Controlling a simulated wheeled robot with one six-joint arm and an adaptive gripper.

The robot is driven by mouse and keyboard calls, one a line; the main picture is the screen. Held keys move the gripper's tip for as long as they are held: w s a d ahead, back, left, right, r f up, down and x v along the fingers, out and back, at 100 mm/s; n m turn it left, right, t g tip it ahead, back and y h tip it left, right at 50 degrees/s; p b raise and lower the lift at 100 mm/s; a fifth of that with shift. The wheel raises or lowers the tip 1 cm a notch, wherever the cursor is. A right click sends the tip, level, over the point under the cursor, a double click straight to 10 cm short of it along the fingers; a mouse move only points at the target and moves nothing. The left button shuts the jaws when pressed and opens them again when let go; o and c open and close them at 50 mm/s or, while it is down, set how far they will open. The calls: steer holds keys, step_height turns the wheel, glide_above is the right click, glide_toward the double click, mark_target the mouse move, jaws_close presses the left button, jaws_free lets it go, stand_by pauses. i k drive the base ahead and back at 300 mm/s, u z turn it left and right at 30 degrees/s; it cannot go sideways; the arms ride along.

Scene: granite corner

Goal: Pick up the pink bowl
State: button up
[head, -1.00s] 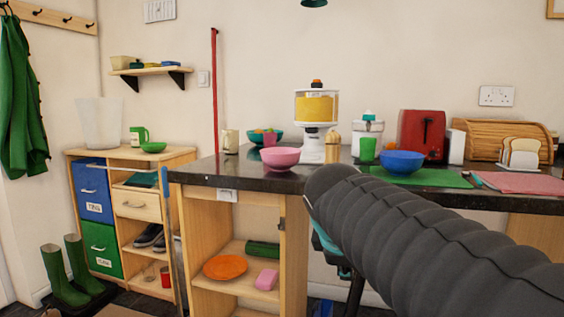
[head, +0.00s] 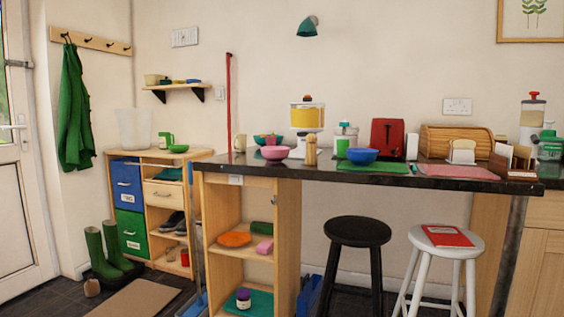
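The pink bowl (head: 274,153) stands upright on the dark granite counter (head: 300,172), near its left end and close to the front edge. It looks empty from here. A teal bowl (head: 267,140) with coloured things in it stands just behind it, and a yellow-filled dispenser (head: 307,125) stands behind it to the right. My gripper and arm are not in view.
Right of the bowl stand a wooden utensil holder (head: 311,151), a green cup (head: 342,148) and a blue bowl (head: 362,156). A black stool (head: 357,232) and a white stool (head: 446,241) stand before the counter. A mat (head: 136,299) lies on the floor.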

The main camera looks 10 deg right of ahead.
mark_target(273, 154)
steer(key=u, duration=0.95)
steer(key=i, duration=0.75)
steer(key=z, duration=0.6)
steer(key=i, duration=0.65)
steer(key=z, duration=0.75)
